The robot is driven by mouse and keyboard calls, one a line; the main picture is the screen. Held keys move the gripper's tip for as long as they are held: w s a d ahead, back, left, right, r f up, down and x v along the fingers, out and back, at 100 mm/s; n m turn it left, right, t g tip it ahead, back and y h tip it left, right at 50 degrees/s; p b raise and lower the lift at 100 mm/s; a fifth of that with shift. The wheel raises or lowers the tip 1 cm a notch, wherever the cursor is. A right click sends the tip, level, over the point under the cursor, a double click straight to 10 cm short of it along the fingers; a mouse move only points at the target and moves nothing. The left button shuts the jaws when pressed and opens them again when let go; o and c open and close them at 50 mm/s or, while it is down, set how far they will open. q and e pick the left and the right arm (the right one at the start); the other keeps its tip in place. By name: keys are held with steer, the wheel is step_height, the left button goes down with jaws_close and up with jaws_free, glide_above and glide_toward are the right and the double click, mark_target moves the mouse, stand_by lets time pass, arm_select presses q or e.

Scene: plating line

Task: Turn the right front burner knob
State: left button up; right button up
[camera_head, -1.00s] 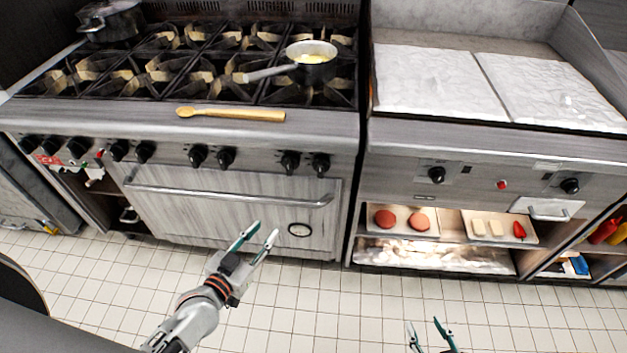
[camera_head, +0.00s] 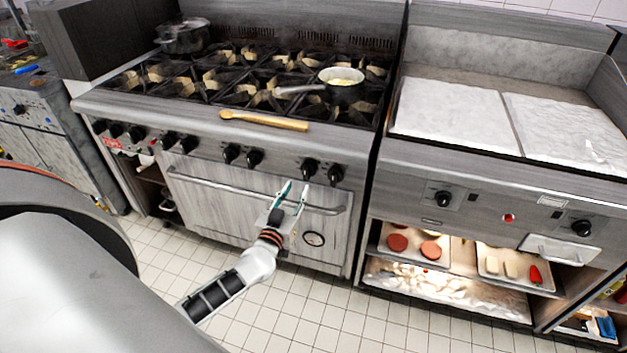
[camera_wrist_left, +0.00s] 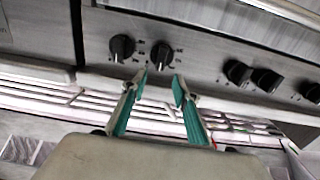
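Black burner knobs run along the stove's front panel. The rightmost knob (camera_head: 335,174) and its neighbour (camera_head: 309,169) form the right-hand pair; I cannot tell which is the right front burner knob. My left gripper (camera_head: 294,187) is open and empty, just below this pair in the head view. The left wrist view looks upside down. There the left gripper (camera_wrist_left: 163,78) has its green fingers spread, with tips near the neighbour knob (camera_wrist_left: 161,54); I see no grip on it. The rightmost knob (camera_wrist_left: 122,47) is beside it. My right gripper is not in view.
The oven handle (camera_head: 250,192) crosses the door below the knobs. A wooden spoon (camera_head: 264,121) lies on the stove's front ledge. A pan (camera_head: 341,84) and a dark pot (camera_head: 183,37) stand on the stove. The griddle unit (camera_head: 480,187) adjoins on the right. The tiled floor is clear.

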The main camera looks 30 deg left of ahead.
mark_target(305, 173)
arm_select(q)
steer(key=b+x, duration=0.1)
steer(key=x, duration=0.6)
steer(key=shift+w+a+b, duration=0.1)
steer(key=shift+w+b, duration=0.25)
steer(key=shift+b, duration=0.05)
jaws_close()
